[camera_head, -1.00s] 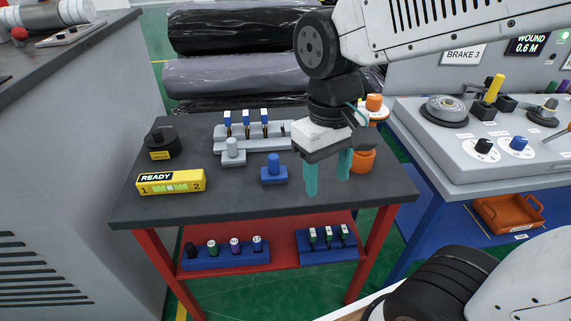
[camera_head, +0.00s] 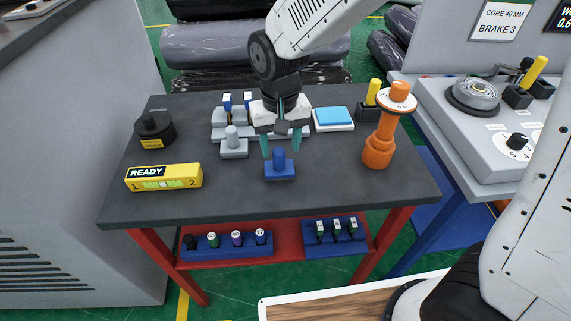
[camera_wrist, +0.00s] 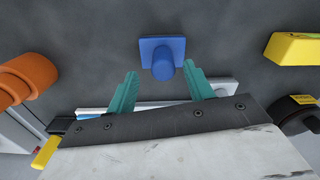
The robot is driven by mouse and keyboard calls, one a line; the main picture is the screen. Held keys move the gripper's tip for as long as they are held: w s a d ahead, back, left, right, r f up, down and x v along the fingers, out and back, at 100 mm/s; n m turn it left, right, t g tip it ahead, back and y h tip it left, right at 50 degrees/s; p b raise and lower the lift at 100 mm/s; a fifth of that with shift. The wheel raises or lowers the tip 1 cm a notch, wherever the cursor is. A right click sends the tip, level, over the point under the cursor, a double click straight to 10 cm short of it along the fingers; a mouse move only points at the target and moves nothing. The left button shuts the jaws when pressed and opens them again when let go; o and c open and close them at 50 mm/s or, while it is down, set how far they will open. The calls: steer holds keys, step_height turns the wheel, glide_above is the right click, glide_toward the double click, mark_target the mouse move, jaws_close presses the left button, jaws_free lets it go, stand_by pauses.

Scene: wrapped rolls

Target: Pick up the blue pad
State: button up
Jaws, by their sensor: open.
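A blue pad with a square base and an upright round knob (camera_head: 280,171) stands on the dark table near its front middle. It also shows in the wrist view (camera_wrist: 158,48), just beyond the fingertips. My gripper (camera_head: 281,148) is open and points down over it, one teal finger to each side of the knob in the picture. In the wrist view my gripper (camera_wrist: 163,86) holds nothing between its fingers. I cannot tell whether the tips reach down to the knob's height. A flat light-blue pad on a white base (camera_head: 334,117) lies behind and to the right.
A grey knobbed block (camera_head: 234,148) stands close left of the blue one. A grey rack (camera_head: 219,132) is behind my gripper. An orange stand (camera_head: 378,150) is at the right, a yellow READY box (camera_head: 164,177) at the left. The table's front right is clear.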

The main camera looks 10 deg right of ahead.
mark_target(279, 163)
steer(key=f, duration=0.4)
steer(key=shift+s+a+f, duration=0.15)
steer(key=shift+s+a, duration=0.05)
steer(key=shift+s, duration=0.05)
jaws_close()
